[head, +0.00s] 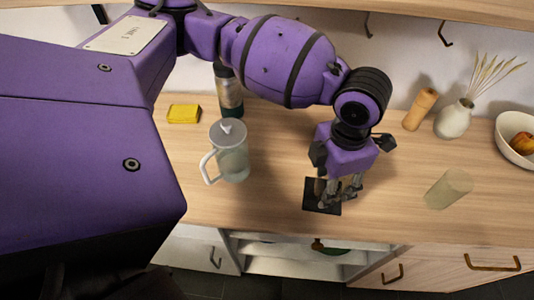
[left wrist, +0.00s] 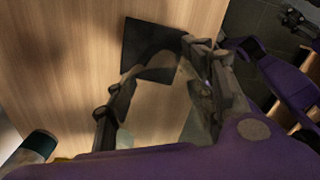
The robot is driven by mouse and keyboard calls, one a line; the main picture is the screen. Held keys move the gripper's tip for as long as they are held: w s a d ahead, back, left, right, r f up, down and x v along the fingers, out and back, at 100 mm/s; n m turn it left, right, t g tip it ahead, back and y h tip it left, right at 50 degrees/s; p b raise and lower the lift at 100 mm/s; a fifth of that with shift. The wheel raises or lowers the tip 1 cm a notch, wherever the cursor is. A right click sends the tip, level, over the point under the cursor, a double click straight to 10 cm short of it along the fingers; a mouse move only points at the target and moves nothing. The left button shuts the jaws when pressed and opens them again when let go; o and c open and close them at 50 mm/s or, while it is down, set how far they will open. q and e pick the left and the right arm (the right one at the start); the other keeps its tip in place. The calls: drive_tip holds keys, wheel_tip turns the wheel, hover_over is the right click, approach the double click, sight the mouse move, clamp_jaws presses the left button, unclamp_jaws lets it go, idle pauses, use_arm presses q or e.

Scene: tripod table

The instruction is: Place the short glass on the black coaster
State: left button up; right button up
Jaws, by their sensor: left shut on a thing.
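My left gripper (head: 335,196) is low over the counter at the black coaster (head: 315,203), pointing down. It is shut on a clear thing, seemingly the short glass, which is very faint between the fingers. In the left wrist view, the fingers (left wrist: 165,85) stand apart around this see-through shape, and the black coaster (left wrist: 138,45) lies just beyond them. I cannot tell whether the glass touches the coaster. A dark, gripper-like shape (left wrist: 294,18) at the top right of the left wrist view may be my right gripper; its jaws are unclear.
A lidded jug (head: 233,163) stands left of the coaster, with a bottle (head: 229,95) and yellow sponge (head: 183,114) behind. A taller glass (head: 448,189) stands to the right. A wooden mill (head: 420,108), vase (head: 454,120) and fruit bowl (head: 510,150) are at the back right.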

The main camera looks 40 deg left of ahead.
use_arm(q)
drive_tip(key=shift+w+a+f, duration=0.25)
drive_tip(key=shift+f, duration=0.2)
drive_tip(key=shift+w+a+f, duration=0.2)
drive_tip(key=shift+a+f, duration=0.05)
drive_tip(key=shift+f, duration=0.2)
drive_tip(key=shift+w+f, duration=0.15)
drive_tip(key=shift+f, duration=1.5)
drive_tip(key=o, duration=1.3)
drive_tip(key=shift+f, duration=0.15)
wheel_tip(320, 180, up, 13)
drive_tip(key=shift+f+p, duration=0.2)
drive_tip(key=shift+p, duration=0.15)
